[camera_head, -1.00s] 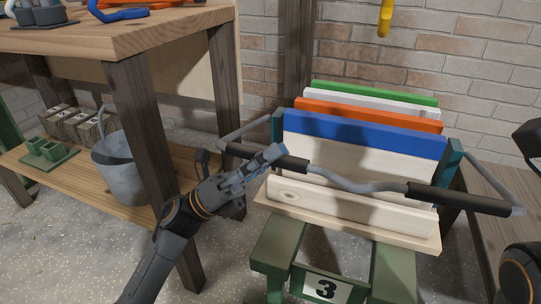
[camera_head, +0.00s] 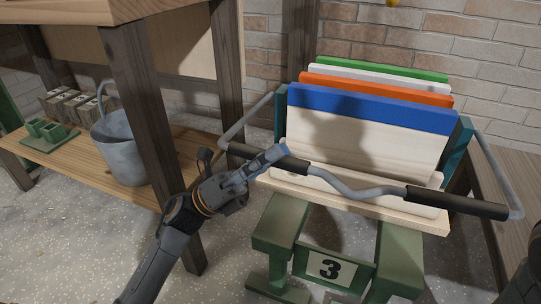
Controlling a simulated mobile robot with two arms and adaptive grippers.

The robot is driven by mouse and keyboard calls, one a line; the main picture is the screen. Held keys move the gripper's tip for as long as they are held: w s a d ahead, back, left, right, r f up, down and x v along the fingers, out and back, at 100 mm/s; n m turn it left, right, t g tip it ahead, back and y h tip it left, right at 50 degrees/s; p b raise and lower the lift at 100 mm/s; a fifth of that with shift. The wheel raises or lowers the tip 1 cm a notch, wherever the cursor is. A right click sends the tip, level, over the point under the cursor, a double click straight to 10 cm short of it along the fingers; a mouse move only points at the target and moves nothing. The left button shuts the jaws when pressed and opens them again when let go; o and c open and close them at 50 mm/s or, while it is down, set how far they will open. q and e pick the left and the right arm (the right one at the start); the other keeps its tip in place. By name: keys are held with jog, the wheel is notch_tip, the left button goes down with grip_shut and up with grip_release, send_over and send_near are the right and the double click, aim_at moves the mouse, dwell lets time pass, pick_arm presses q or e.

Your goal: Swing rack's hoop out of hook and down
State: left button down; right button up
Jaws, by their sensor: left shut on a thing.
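The rack (camera_head: 280,181) is a light wooden tray with teal end posts, holding upright boards on a green stand. Its hoop is a grey bent bar (camera_head: 350,190) with two black grips and grey side arms. The bar crosses in front of the boards, near the tray's front lip. My left gripper (camera_head: 272,158) is shut on the hoop's left black grip (camera_head: 292,166). The right black grip (camera_head: 455,201) is free. I cannot make out the hook on the rack. My right gripper is not in view; only a dark part of my right arm shows at the lower right edge.
A workbench (camera_head: 150,11) stands at the left, its thick leg close to my left arm. Its lower shelf (camera_head: 95,178) holds a metal bucket (camera_head: 120,150) and small blocks. The green stand (camera_head: 400,262) carries a "3" plate. A brick wall stands behind.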

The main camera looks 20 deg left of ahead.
pick_arm(q)
jog(key=c, duration=1.1)
grip_release()
jog(key=shift+c, duration=0.2)
jog(key=shift+a, duration=0.1)
jog(key=v, duration=0.7)
jog(key=shift+a, duration=0.15)
jog(key=shift+s+f, duration=0.1)
